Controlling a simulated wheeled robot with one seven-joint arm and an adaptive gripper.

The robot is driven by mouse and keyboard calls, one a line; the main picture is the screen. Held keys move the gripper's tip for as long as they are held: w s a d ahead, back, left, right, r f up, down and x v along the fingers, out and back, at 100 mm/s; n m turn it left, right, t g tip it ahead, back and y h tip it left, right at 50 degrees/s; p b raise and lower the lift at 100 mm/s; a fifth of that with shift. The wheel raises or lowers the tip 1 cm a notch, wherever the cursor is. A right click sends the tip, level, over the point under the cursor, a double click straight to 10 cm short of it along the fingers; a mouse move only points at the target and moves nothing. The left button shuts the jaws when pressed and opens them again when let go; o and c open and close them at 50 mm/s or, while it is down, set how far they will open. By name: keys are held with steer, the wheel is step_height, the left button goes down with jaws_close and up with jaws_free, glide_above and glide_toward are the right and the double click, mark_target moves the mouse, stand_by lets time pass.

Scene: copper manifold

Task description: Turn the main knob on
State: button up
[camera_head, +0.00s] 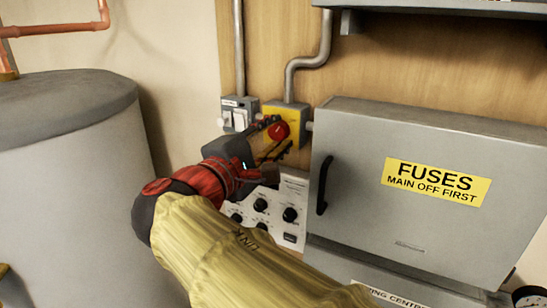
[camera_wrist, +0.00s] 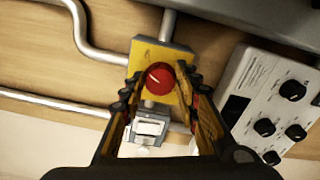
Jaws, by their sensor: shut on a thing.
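The main knob (camera_head: 279,130) is a round red knob on a yellow plate, on a box fixed to the wooden wall board. My gripper (camera_head: 272,138) reaches up to it from the lower left, with a dark finger on either side. In the wrist view, the red knob (camera_wrist: 160,78) sits between the two fingertips of my gripper (camera_wrist: 160,82), over the yellow plate. The jaws are closed on the knob. The exact contact points of the fingers are hard to make out.
A grey fuse cabinet (camera_head: 350,250) with a black handle (camera_head: 324,185) stands close on the right. A white panel with black dials (camera_head: 290,215) is below. A grey switch box (camera_head: 238,115) is left of the knob. A large grey tank (camera_head: 70,170) stands at left.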

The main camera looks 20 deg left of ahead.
steer(key=shift+f+m+b, duration=0.2)
steer(key=shift+m+b, duration=1.3)
steer(key=shift+b, duration=0.55)
steer(key=shift+r, duration=0.1)
steer(key=o, duration=1.1)
steer(key=shift+o, duration=0.2)
steer(key=s+a, duration=0.1)
steer(key=s, duration=1.1)
